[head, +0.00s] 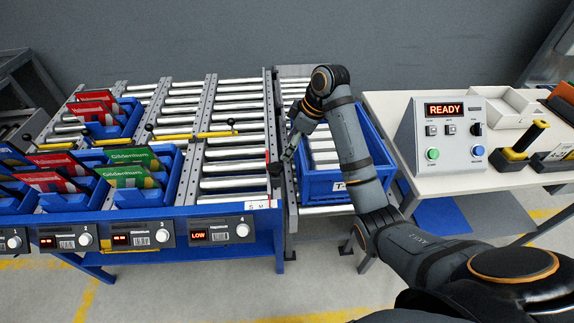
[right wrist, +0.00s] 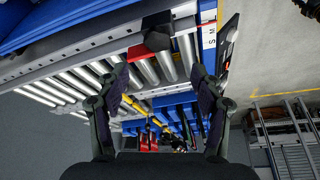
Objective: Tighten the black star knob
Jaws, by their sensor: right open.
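The black star knob (head: 275,169) sits on the rail at the right side of the roller lane. It also shows in the right wrist view (right wrist: 157,39), beside a small red part (right wrist: 138,52). My right gripper (head: 289,150) reaches down from the right, just above and beside the knob. In the right wrist view its two fingers (right wrist: 162,88) are spread apart with nothing between them, and the knob appears beyond them, apart from both. The knob's underside is hidden. My left gripper is not in view.
A blue crate (head: 331,185) stands close right of the knob, under my right arm. A control box reading READY (head: 446,130) stands on a white table (head: 385,108). Blue bins with red and green packets (head: 128,176) fill the left lanes. The rollers left of the knob (head: 232,153) are bare.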

